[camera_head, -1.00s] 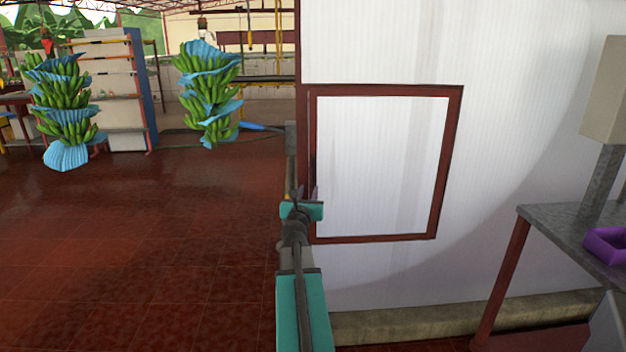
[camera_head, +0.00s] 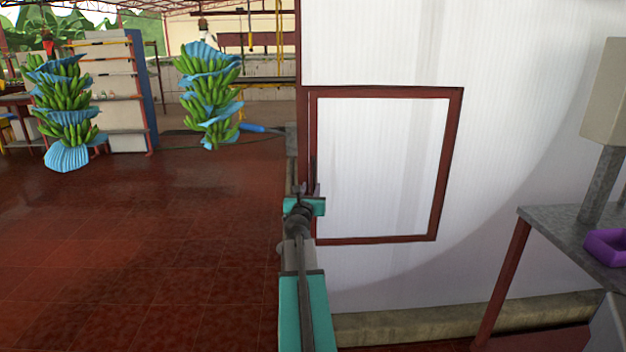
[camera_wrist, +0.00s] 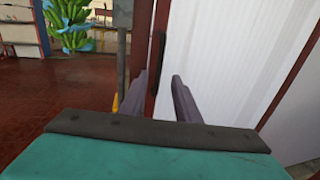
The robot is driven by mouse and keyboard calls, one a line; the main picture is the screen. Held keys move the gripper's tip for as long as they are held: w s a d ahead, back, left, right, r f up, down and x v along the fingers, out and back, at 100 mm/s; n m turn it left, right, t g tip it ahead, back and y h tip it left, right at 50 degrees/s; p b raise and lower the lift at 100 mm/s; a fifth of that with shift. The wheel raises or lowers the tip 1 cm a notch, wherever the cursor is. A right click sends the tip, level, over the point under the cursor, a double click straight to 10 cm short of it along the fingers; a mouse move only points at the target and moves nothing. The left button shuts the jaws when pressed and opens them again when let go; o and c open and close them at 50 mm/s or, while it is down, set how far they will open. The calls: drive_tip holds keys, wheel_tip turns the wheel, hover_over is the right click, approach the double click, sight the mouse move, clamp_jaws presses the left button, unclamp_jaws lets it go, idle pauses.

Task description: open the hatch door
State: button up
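The hatch door (camera_head: 375,165) is a white ribbed panel in a dark red frame, set in a white wall. It looks closed. A dark upright handle (camera_head: 313,172) is at its left edge; it also shows in the wrist view (camera_wrist: 159,58). My gripper (camera_head: 310,188) is at the lower end of the handle, in front of the door's left edge. In the wrist view my gripper (camera_wrist: 158,90) has its two fingers apart, with the red frame edge and the handle beyond the gap. I cannot tell whether the fingers touch the handle.
A grey metal table (camera_head: 560,235) with a purple tray (camera_head: 606,246) stands at the right. Hanging banana bunches with blue wraps (camera_head: 208,95) and a shelf unit (camera_head: 115,90) are at the back left. The red tiled floor (camera_head: 150,250) on the left is clear. A low ledge (camera_head: 450,317) runs along the wall.

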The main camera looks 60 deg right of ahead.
sight(314, 178)
drive_tip(key=shift+x, duration=5.15)
clamp_jaws()
